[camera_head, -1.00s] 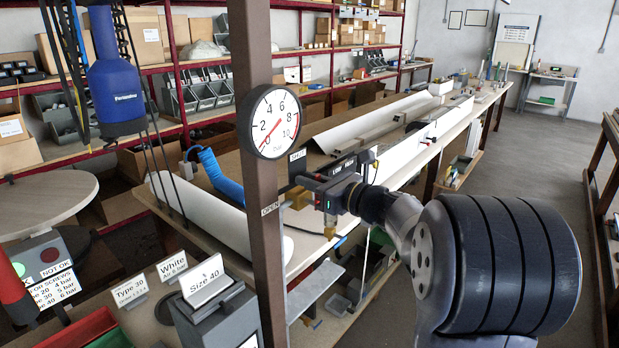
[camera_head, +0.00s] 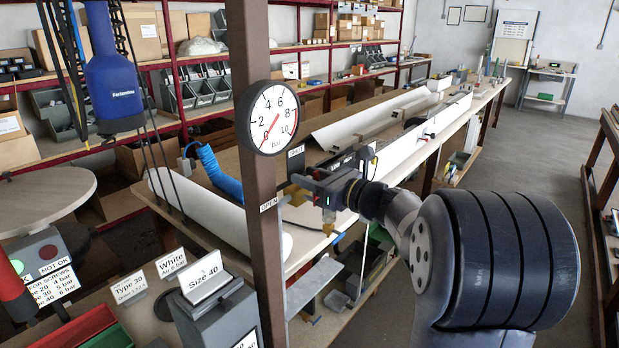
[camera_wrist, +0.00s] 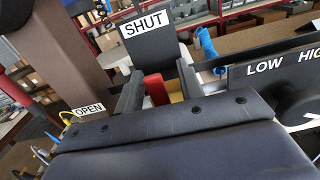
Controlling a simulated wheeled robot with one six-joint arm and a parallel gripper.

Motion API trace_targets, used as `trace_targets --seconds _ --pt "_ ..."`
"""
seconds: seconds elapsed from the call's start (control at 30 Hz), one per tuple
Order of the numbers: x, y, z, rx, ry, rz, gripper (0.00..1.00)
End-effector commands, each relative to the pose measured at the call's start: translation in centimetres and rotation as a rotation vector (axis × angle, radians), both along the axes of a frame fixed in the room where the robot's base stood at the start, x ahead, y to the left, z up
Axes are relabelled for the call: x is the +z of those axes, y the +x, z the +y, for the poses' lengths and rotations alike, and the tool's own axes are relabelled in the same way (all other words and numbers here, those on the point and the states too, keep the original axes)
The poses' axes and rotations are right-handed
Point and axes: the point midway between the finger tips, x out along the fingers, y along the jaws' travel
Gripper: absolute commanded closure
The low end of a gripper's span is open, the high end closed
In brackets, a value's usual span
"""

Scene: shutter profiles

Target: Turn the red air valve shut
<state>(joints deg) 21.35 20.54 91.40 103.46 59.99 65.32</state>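The red valve handle (camera_wrist: 155,88) shows in the wrist view between the two fingers of my gripper (camera_wrist: 160,92), in front of some brass. The left finger is right beside the red; on the right, brass shows between the red and the other finger. I cannot tell whether either finger touches it. The handle is near the SHUT sign (camera_wrist: 144,25), and the OPEN sign (camera_wrist: 88,109) is lower left. In the head view my gripper (camera_head: 308,187) reaches left to the valve beside the post. The gauge (camera_head: 269,117) has its red needle near 0.
The brown post (camera_head: 258,60) stands just left of my gripper. A long workbench with white profiles (camera_head: 405,149) runs behind. A Size 40 holder (camera_head: 210,305) and sign cards stand at front left. The floor (camera_head: 540,160) is open at the right.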

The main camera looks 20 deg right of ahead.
Motion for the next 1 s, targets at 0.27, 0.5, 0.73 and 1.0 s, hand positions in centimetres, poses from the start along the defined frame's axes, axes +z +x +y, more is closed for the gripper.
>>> trace_targets --seconds 0.27,0.5,0.73,1.0 --pt "-0.2 -3.6 -2.8 -0.006 -0.002 -0.002 0.64" --pt "-0.2 -7.0 -5.2 -0.005 -0.001 -0.001 0.64" --pt "-0.1 -8.5 -6.2 -0.001 0.001 0.001 0.64" --pt "0.0 -8.6 -6.2 0.000 0.001 0.001 0.64"
